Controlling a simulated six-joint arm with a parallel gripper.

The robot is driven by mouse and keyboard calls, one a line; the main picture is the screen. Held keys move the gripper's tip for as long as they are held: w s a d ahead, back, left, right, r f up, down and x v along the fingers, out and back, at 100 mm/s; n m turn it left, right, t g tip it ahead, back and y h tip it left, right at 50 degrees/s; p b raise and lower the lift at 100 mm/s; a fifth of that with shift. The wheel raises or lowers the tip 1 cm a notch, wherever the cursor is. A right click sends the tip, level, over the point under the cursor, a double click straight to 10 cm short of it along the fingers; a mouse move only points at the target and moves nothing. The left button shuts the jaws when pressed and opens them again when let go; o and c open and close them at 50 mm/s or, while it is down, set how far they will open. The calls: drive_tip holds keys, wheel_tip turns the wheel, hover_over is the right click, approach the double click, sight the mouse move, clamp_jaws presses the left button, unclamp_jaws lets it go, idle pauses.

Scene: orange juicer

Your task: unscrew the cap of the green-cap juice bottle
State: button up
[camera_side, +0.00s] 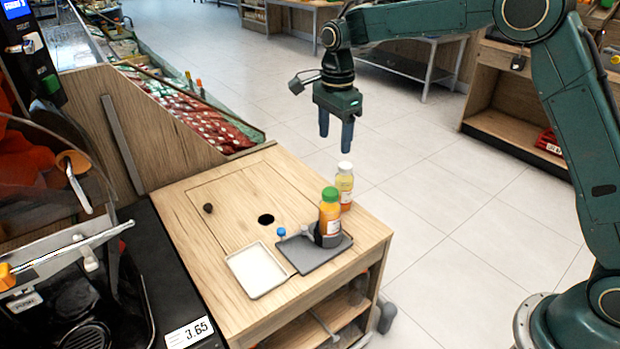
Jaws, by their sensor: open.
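The green-cap juice bottle (329,214) stands upright on the wooden counter and holds orange juice. Its green cap (330,194) is on top. The bottle's foot is at a dark holder (327,237) on the grey tray; I cannot tell exactly how it sits there. My gripper (336,143) hangs above and slightly behind the bottle, fingers pointing down. It is open and empty, with clear space between it and the cap.
A white-cap bottle (344,184) stands just behind the green-cap one. A white tray (257,270), the grey tray (313,259) and a small blue-capped item (281,233) are nearby. The counter (215,262) has a round hole (266,220). A juicer machine (80,260) is at left.

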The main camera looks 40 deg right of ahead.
sight(331, 191)
drive_tip(key=shift+w+f, duration=0.25)
drive_tip(key=shift+f, duration=0.15)
drive_tip(key=shift+f, duration=0.1)
drive_tip(key=shift+s+f, duration=0.1)
drive_tip(key=shift+f, duration=6.7)
drive_tip(key=c, duration=1.2)
drive_tip(key=shift+r+n, duration=0.1)
drive_tip(key=shift+n, duration=2.3)
drive_tip(key=shift+n, duration=0.3)
